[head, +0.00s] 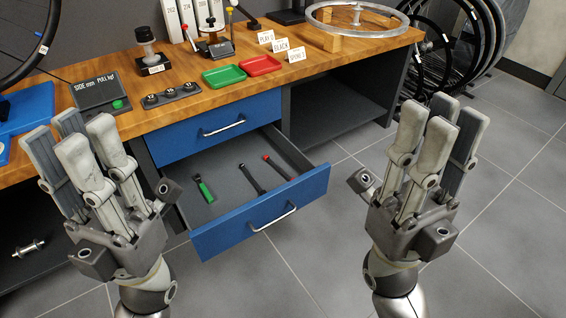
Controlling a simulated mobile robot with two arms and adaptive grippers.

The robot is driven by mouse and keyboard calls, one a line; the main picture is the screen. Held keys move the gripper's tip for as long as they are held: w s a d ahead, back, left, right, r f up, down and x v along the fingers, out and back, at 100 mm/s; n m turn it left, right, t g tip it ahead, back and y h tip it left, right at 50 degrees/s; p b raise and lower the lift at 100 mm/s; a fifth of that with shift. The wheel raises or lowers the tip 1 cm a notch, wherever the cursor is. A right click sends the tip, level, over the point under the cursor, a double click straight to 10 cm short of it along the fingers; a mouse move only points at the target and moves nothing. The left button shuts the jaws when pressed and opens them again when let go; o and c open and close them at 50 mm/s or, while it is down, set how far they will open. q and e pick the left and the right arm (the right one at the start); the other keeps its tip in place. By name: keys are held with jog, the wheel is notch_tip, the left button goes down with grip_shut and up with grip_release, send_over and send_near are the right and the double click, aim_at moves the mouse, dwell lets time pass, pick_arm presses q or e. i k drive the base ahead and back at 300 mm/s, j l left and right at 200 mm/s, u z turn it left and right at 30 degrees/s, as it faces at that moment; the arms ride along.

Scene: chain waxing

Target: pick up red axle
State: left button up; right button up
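The lower blue drawer (262,221) is pulled open. Inside lie a dark rod with a red end (281,168) at the right, a dark rod with a black end (252,179) in the middle and a green-handled piece (203,188) at the left. The red-ended one looks like the red axle. My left gripper (113,165) is open and empty, left of the drawer in the picture. My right gripper (412,165) is open and empty, right of the drawer. Neither touches the rods.
The wooden bench (190,68) carries a green tray (224,75), a red tray (260,65), small label cards (281,46) and a wheel rim (357,16). The upper drawer (215,124) is shut. A silver hub (27,248) is at lower left. Wheels (450,50) stand at right.

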aim_at(266, 157)
jog(key=i+l+u, duration=0.3)
jog(key=l, duration=0.35)
jog(key=i+l+u, duration=0.15)
jog(key=i+l, duration=0.15)
jog(key=i+l+u, duration=0.15)
jog(key=l, duration=0.3)
jog(key=i+l+u, duration=0.15)
jog(key=l, duration=0.25)
jog(key=i+l+u, duration=0.15)
jog(key=l, duration=0.3)
jog(key=l+u, duration=0.15)
jog(key=l, duration=0.25)
jog(key=i, duration=0.05)
